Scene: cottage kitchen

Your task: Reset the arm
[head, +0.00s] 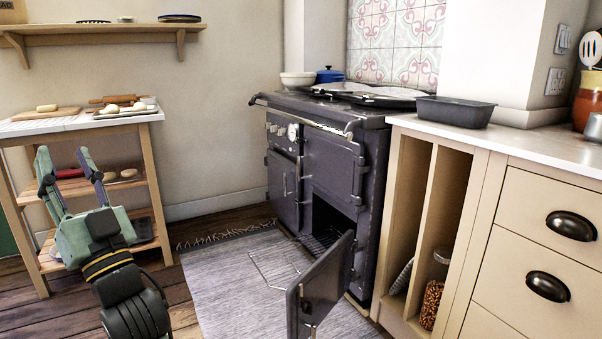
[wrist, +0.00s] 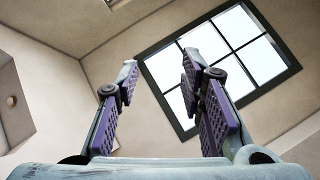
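My gripper (head: 66,165) is at the left of the head view, pointing up, in front of the wooden shelf table. Its two fingers are spread apart with nothing between them. In the wrist view my gripper (wrist: 163,95) is also open and empty, with purple ridged pads. Behind it show only the wall, the ceiling and a dark-framed window (wrist: 215,60).
A wooden shelf table (head: 152,180) with breads stands left. A counter (head: 495,139) with a black loaf tin (head: 455,111) is right.

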